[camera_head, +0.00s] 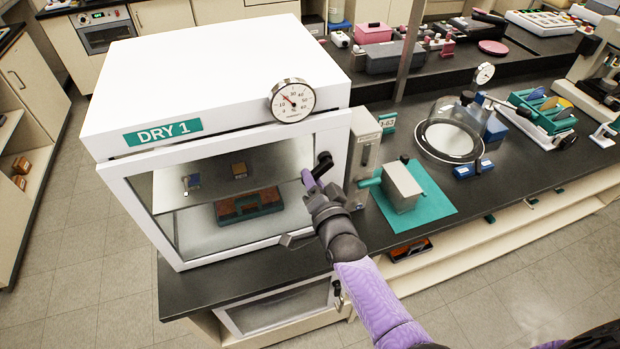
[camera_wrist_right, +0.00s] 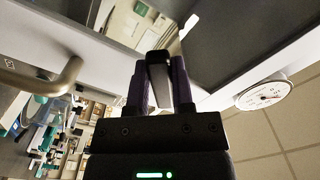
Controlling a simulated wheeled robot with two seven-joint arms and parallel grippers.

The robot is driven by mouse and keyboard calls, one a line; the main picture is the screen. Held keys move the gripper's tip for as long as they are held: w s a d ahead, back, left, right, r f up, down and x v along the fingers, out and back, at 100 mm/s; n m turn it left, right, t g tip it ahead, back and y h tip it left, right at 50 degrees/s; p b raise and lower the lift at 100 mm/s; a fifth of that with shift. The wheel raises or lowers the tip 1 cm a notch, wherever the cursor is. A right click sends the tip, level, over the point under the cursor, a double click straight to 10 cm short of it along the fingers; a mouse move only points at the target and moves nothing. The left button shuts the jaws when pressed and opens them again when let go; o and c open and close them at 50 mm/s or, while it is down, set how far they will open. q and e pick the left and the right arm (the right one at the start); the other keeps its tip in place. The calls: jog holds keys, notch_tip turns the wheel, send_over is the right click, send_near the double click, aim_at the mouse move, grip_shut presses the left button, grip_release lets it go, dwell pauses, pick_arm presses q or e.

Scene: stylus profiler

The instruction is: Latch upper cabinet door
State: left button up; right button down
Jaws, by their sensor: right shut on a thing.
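The upper cabinet, a white box labelled DRY 1 (camera_head: 163,132), stands on the black bench in the head view. Its white-framed glass door (camera_head: 265,238) lies against or very near the cabinet front; I cannot tell if it is fully flush. The black door handle (camera_head: 323,160) sits at the door's right edge and slants down to the left. My right gripper (camera_head: 312,184) is at this handle. In the wrist view its purple fingers are shut on the black handle (camera_wrist_right: 158,82), one on each side. My left gripper is not in view.
A round dial gauge (camera_head: 293,100) sits at the cabinet's top front edge. Right of the door are a grey upright unit (camera_head: 363,150) and a grey block (camera_head: 402,187) on a teal mat (camera_head: 438,205). A lower glass door (camera_head: 270,312) is below the bench top.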

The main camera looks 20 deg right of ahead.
jog(key=shift+d+f+n+b, duration=0.15)
jog(key=shift+d+f+n, duration=0.3)
jog(key=shift+n, duration=1.15)
jog(key=shift+d+f+n+b, duration=0.1)
jog(key=shift+d+n, duration=0.6)
jog(key=shift+n, duration=0.9)
jog(key=shift+d+f+n+b, duration=0.15)
jog(key=shift+d+f+n, duration=0.3)
jog(key=shift+n, duration=1.15)
jog(key=shift+d+r, duration=0.15)
jog(key=shift+c, duration=2.4)
grip_release()
jog(key=shift+w, duration=0.1)
jog(key=s+p, duration=0.1)
jog(key=s, duration=0.9)
jog(key=shift+d, duration=0.2)
